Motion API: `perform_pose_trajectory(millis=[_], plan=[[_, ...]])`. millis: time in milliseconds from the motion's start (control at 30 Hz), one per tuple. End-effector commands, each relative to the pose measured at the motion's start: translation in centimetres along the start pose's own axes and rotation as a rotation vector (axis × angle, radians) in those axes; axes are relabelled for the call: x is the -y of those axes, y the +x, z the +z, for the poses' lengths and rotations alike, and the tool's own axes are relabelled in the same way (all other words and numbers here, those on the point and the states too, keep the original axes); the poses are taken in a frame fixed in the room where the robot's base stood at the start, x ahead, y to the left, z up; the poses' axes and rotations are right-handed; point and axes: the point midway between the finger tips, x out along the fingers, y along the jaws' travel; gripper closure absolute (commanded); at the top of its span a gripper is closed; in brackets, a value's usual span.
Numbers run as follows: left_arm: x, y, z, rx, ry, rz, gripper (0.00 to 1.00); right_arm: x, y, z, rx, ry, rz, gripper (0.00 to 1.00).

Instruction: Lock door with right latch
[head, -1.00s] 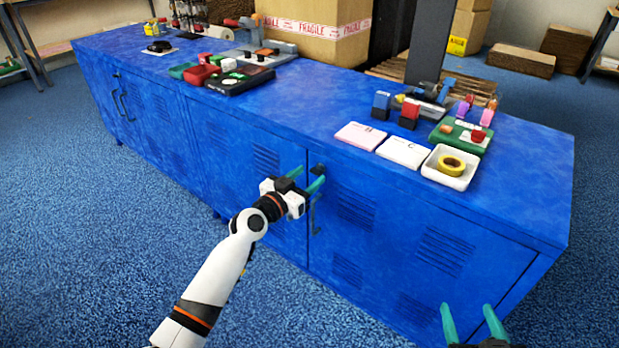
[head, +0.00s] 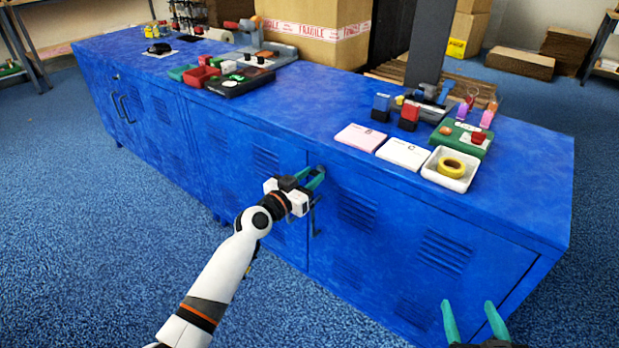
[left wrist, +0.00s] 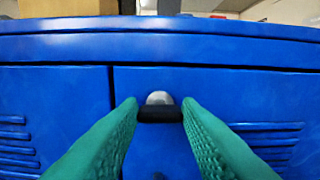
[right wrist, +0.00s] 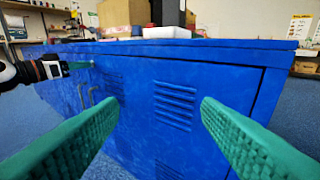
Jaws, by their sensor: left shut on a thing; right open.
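My left gripper (head: 318,175) is at the top of the blue cabinet door (head: 400,235), near the door's left edge. In the left wrist view its green fingers (left wrist: 160,112) are on either side of the latch (left wrist: 160,114), a small dark bar below a silver round part, and shut on it. The bar lies level. In the head view the fingers mostly hide the latch. The door looks closed, with a dark handle (head: 313,218) below the gripper. My right gripper (head: 468,306) is open and empty in front of the door's right part; it also shows in the right wrist view (right wrist: 160,103).
The blue cabinet top (head: 310,110) holds a white tray with yellow tape (head: 450,170), cards (head: 361,137), stamps (head: 380,106) and a green tray (head: 460,138) near the front edge. Another pair of handles (head: 124,106) is at the far left. The floor in front is clear.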

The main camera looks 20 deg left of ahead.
Motion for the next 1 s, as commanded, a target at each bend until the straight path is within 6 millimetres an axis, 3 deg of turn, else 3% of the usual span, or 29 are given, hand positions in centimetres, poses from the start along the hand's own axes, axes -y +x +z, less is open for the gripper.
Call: perform_pose_trajectory(millis=[367,1000], plan=[[-0.1,0.0,0.1,0.001,-0.227,0.000,0.92,0.0,0.0,0.0,-0.001,0.000,0.000,0.42],[-0.4,0.0,0.0,0.002,-0.837,0.001,0.92,0.3,-0.5,-1.9,-0.127,0.000,-0.007,0.42]])
